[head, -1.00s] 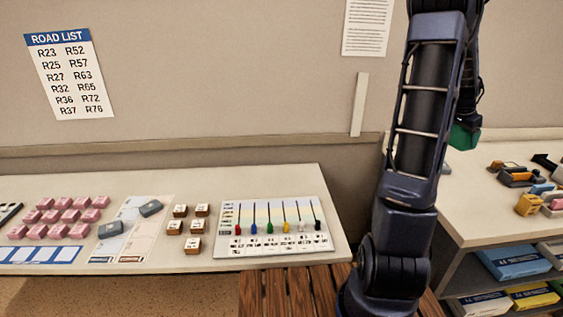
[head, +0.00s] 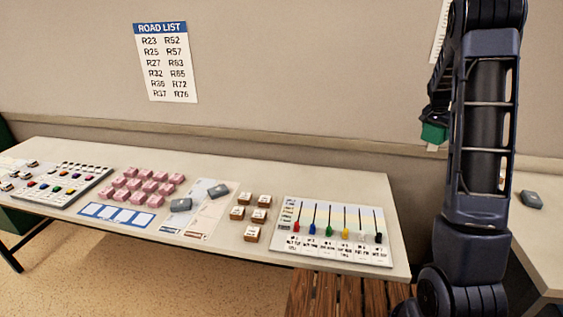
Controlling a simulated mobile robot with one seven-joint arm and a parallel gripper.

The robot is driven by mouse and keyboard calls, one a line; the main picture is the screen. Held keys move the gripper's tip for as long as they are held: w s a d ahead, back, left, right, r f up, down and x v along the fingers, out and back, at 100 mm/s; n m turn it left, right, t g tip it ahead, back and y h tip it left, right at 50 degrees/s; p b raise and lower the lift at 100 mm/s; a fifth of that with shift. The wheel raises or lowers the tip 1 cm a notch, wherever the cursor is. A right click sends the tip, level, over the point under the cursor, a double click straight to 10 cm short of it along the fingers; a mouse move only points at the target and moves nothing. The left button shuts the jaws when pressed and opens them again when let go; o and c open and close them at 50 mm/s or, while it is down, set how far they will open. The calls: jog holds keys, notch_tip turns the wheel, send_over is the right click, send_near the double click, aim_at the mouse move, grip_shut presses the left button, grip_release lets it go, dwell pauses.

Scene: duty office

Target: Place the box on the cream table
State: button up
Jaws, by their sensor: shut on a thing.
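A small green box (head: 433,133) is held by my gripper (head: 436,120), in front of the wall at the upper right of the head view. My gripper is shut on it, and my own arm hides part of the fingers. The cream table (head: 300,178) runs along the wall from the left to the middle. The box is above and to the right of its right end, apart from the tabletop.
The table holds a board with coloured sliders (head: 333,232), brown blocks (head: 252,233), pink blocks (head: 147,186) and a pegboard (head: 62,184). Its back strip is fairly clear. A slatted wooden surface (head: 335,296) stands in front. A grey item (head: 531,199) lies on a right-hand counter (head: 540,235).

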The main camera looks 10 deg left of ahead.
jog(key=w+a+f+n, duration=0.1)
jog(key=w+a, duration=0.1)
jog(key=a, duration=0.6)
jog(key=w+a+f+n, duration=0.1)
jog(key=w+a, duration=0.1)
jog(key=a, duration=0.5)
jog(key=s+a+f+n+t+y, duration=0.1)
jog(key=s+a+f+n, duration=0.15)
jog(key=a, duration=1.75)
jog(key=s+a+f+n+y, duration=0.2)
jog(key=a+n, duration=0.2)
jog(key=a, duration=1.6)
jog(key=f, duration=1.9)
jog(key=shift+s+d+f, duration=0.15)
jog(key=shift+d+f, duration=0.1)
jog(key=shift+f, duration=0.05)
jog(key=shift+f, duration=0.1)
jog(key=o, duration=1.1)
jog(key=v, duration=1.2)
jog(key=shift+a, duration=0.1)
